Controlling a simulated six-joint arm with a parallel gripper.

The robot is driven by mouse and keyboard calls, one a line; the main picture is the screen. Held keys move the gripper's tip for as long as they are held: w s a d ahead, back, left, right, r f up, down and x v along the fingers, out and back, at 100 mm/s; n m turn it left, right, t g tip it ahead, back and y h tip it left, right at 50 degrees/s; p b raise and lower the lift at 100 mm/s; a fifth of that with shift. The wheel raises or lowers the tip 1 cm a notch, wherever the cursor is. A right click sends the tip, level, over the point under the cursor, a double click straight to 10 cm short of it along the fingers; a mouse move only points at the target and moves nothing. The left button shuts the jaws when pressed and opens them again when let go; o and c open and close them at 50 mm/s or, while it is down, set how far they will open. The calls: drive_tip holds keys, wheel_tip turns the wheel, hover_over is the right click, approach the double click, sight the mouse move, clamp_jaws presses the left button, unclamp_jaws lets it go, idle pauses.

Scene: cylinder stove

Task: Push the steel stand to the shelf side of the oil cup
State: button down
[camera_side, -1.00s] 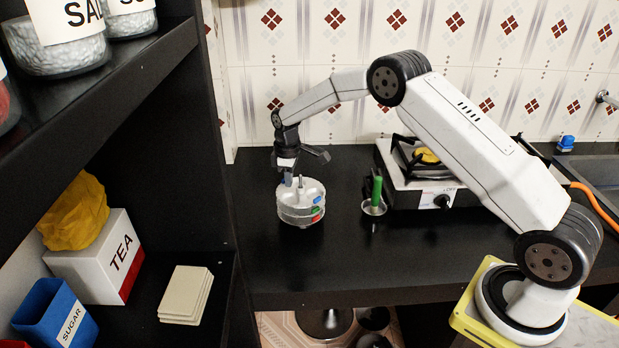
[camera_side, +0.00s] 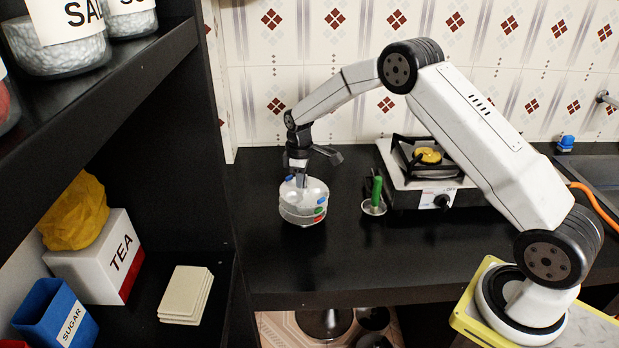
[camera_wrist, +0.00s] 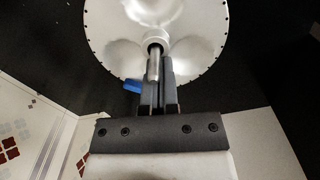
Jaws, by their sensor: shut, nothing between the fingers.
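The steel stand (camera_side: 303,210) is a round, stacked steel piece with red, green and blue marks on its side. It stands upright on the black counter, left of a small steel cup (camera_side: 373,208) with a green upright handle, which I take as the oil cup. The stand is on the shelf side of that cup, with a clear gap between them. My gripper (camera_side: 301,184) points down at the stand's top, shut and empty. In the wrist view my fingers (camera_wrist: 159,98) are close to the stand's central post (camera_wrist: 153,66); I cannot tell if they touch.
The black shelf unit (camera_side: 217,200) is on the left, with a tea box (camera_side: 100,255) and a sugar box (camera_side: 58,312). A stove (camera_side: 425,190) stands right of the cup. The counter (camera_side: 345,265) in front of the stand is clear.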

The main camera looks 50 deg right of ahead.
drive_tip(key=s+d, duration=0.4)
drive_tip(key=s, duration=0.3)
drive_tip(key=shift+s+d, duration=0.2)
drive_tip(key=shift+d, duration=0.1)
drive_tip(key=shift+w+a+f, duration=0.1)
drive_tip(key=shift+w, duration=0.05)
drive_tip(key=shift+w+a, duration=0.45)
drive_tip(key=shift+w, duration=0.25)
drive_tip(key=shift+w+a, duration=0.4)
drive_tip(key=shift+w, duration=0.25)
drive_tip(key=shift+w+a+r, duration=0.2)
drive_tip(key=shift+w, duration=0.1)
wheel_tip(320, 180, up, 10)
drive_tip(key=shift+f, duration=0.15)
drive_tip(key=shift+s, duration=0.15)
drive_tip(key=s+a+m+t, duration=0.1)
drive_tip(key=s+a+m, duration=0.2)
drive_tip(key=s, duration=0.8)
drive_tip(key=s+a+m+t, duration=0.1)
drive_tip(key=s+a+m, duration=0.2)
drive_tip(key=s+a, duration=0.5)
drive_tip(key=shift+s+f+t, duration=0.3)
drive_tip(key=shift+s+f, duration=0.15)
drive_tip(key=shift+s, duration=1.65)
